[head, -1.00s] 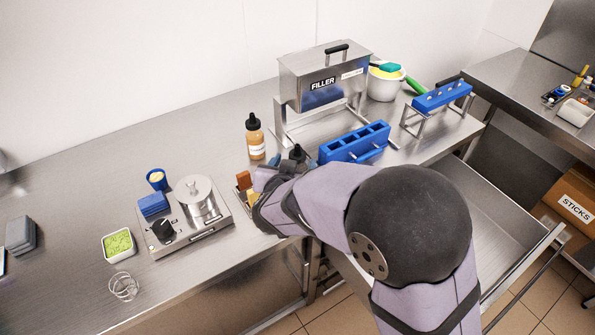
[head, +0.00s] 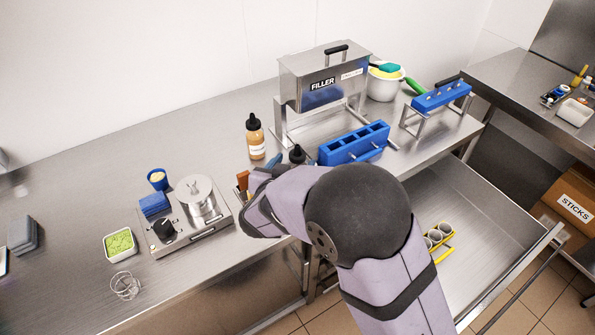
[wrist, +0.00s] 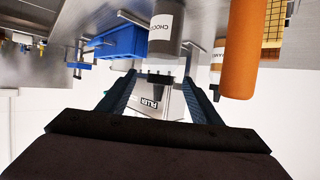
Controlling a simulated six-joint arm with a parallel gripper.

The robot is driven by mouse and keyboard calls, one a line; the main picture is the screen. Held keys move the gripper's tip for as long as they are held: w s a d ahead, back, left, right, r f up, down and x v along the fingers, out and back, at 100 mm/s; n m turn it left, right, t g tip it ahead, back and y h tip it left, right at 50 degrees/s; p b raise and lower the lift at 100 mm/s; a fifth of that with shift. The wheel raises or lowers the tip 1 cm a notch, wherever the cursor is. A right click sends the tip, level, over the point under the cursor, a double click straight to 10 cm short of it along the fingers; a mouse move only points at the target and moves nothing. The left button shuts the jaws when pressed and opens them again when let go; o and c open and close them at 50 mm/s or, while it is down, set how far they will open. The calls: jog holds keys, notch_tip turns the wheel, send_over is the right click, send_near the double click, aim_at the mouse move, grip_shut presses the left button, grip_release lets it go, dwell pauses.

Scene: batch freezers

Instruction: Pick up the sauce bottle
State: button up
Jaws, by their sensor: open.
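Two sauce bottles stand on the steel counter. The amber bottle (head: 256,140) with a black cap is upright left of the filler. The other, with a dark cap (head: 297,153), is mostly hidden behind my arm in the head view. In the wrist view, which is upside down, a grey-brown bottle (wrist: 165,35) labelled "CHOC..." lies just beyond my open, empty gripper (wrist: 160,80), its cap near the gap between the fingers. Part of the amber bottle (wrist: 217,70) shows to its right, behind an orange cylinder. My arm largely hides the gripper in the head view.
The orange cylinder (wrist: 245,45) is close on the right in the wrist view. A blue mould (head: 354,143) and the filler (head: 325,80) stand near the bottles. A hotplate unit (head: 185,220) is to the left. An open drawer (head: 480,240) holds a yellow rack (head: 441,240).

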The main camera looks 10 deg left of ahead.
jog(key=shift+p+x, duration=0.65)
jog(key=shift+x, duration=1.55)
jog(key=shift+r, duration=0.1)
grip_shut()
